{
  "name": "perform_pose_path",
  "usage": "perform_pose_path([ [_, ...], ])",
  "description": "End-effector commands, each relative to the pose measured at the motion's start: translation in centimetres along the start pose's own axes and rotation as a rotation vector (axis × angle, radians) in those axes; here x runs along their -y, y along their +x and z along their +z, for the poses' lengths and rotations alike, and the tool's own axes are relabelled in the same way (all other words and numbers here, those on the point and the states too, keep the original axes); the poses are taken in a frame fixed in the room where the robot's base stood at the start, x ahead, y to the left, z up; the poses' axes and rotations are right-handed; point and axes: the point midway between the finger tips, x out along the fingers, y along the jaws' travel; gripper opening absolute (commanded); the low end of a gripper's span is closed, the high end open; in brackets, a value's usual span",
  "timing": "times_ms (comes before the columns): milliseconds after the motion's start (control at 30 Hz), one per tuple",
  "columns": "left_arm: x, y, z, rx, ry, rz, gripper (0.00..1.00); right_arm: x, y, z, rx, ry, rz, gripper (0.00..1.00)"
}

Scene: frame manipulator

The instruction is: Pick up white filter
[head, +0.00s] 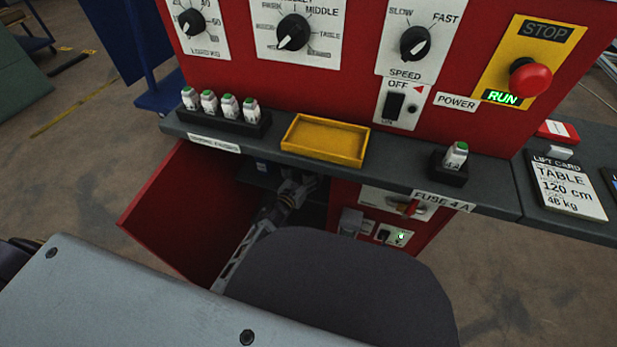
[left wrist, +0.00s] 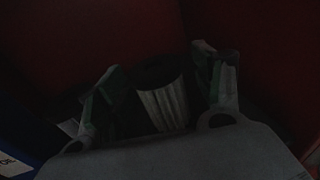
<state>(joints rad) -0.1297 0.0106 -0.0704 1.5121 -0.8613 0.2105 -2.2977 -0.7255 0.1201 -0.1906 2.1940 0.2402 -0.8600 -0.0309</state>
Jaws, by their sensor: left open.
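The white filter (left wrist: 165,104) is a pale ribbed cylinder with a dark end, dimly lit in the left wrist view. My left gripper (left wrist: 160,83) is open, with one finger on each side of the filter. A dark gap shows beside the left finger; whether the right finger touches the filter I cannot tell. In the head view my left arm reaches into the open red cabinet (head: 178,215) under the shelf. The gripper there is partly hidden in shadow, and the filter does not show. My right gripper is in neither view.
The grey shelf edge (head: 390,178) hangs over the cabinet opening. It carries a yellow tray (head: 325,138), a holder with several green-topped fuses (head: 228,106) and a single fuse (head: 456,154). Red walls stand close around the gripper. A blue labelled thing (left wrist: 14,150) is at lower left in the wrist view.

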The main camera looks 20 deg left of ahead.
Motion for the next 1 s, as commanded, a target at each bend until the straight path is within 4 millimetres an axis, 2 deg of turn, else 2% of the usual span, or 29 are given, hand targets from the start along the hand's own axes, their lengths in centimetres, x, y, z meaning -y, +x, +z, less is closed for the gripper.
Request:
perform_pose_path([
  [200, -0.01, -0.02, 0.0, 0.0, 0.0, 0.0, 0.67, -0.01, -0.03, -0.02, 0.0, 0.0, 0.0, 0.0],
  [600, 0.0, -0.02, 0.0, 0.0, 0.0, 0.0, 0.17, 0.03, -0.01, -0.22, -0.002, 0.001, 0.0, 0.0],
  [1000, 0.01, -0.03, 0.36, 0.001, 0.0, -0.001, 0.17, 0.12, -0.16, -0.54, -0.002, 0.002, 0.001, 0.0],
])
